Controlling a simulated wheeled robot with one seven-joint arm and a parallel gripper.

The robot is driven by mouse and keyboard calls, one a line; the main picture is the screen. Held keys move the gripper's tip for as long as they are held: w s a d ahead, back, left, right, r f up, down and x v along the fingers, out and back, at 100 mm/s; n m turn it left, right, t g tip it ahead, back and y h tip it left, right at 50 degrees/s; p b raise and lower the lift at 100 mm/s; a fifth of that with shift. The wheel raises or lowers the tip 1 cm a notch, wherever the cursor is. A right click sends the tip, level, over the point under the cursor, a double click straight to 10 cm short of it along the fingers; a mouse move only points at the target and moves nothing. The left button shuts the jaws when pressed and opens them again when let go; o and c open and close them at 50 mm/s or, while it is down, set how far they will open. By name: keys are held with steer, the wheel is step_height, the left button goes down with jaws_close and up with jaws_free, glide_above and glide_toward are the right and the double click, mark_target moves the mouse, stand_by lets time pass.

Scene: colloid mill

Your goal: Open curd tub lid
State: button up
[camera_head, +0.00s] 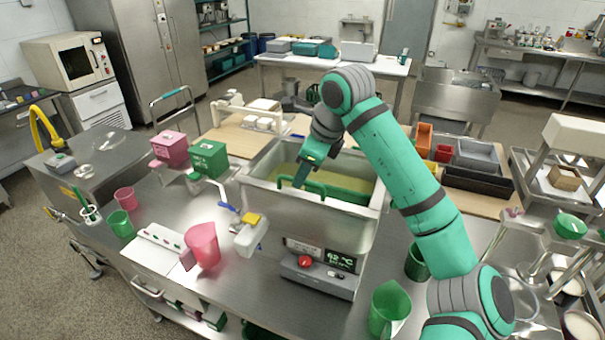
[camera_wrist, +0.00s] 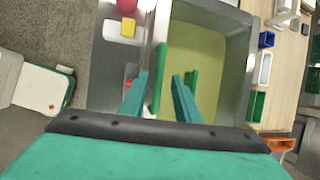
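A steel vat (camera_head: 330,235) with an open top stands on the table, pale yellow inside. A green bar (camera_head: 315,189) runs along its near rim, and a second green piece lies behind it, inside the vat. The bar also shows in the wrist view (camera_wrist: 159,75). I cannot tell which part is the tub's lid. My gripper (camera_head: 300,180) is above the near rim, its fingers pointing down at the bar. In the wrist view my gripper (camera_wrist: 160,78) has its fingers apart, one on each side of the bar, with no visible grip on it.
A control box (camera_head: 320,277) with a red button is on the vat's front. A pink jug (camera_head: 203,245) and a yellow-topped valve (camera_head: 250,228) are to its left. A green jug (camera_head: 389,308) stands at the front right. Green (camera_head: 208,158) and pink (camera_head: 170,148) boxes stand left.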

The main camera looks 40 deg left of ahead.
steer(key=shift+a+f, duration=0.25)
steer(key=shift+f, duration=0.1)
steer(key=shift+a, duration=0.1)
steer(key=shift+s, duration=0.15)
jaws_close()
